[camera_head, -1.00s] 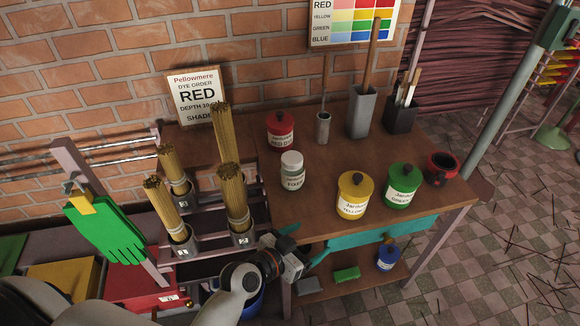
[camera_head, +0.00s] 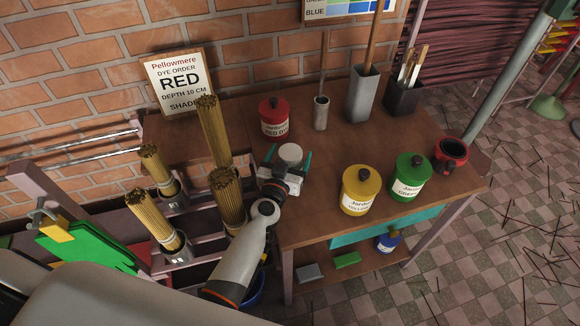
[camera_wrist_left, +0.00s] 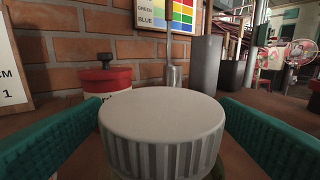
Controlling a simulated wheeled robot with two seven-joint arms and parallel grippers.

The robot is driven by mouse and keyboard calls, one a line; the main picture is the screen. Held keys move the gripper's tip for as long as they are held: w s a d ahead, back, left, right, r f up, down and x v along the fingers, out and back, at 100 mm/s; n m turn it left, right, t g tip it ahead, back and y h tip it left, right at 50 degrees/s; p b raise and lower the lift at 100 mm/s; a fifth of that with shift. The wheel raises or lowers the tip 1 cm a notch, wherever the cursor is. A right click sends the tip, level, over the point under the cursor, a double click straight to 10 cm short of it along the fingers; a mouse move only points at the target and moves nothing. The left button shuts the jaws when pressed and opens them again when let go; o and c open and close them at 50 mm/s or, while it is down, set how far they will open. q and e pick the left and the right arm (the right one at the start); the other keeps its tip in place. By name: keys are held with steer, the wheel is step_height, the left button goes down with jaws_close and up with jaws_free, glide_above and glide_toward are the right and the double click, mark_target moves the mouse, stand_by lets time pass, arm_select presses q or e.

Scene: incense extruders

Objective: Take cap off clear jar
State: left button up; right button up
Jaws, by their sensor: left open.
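The clear jar's white ribbed cap (camera_head: 290,153) shows on the table, with the jar below it mostly hidden behind my left gripper. In the left wrist view the cap (camera_wrist_left: 162,125) fills the lower middle, and only a sliver of the jar shows beneath it. My left gripper (camera_head: 288,160) is open, with its teal fingers on either side of the cap. In the wrist view gaps show between the cap and both fingers. My right gripper is not in view.
A red dye jar (camera_head: 275,118) stands behind the cap. A yellow jar (camera_head: 359,190) and a green jar (camera_head: 408,178) stand to the right. Bundles of incense sticks (camera_head: 227,200) rise close on the left. A metal cup (camera_head: 320,113) and grey holder (camera_head: 363,95) stand at the back.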

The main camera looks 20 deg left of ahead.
arm_select(q)
steer(key=shift+w, duration=1.15)
jaws_close()
steer(key=shift+r, duration=0.1)
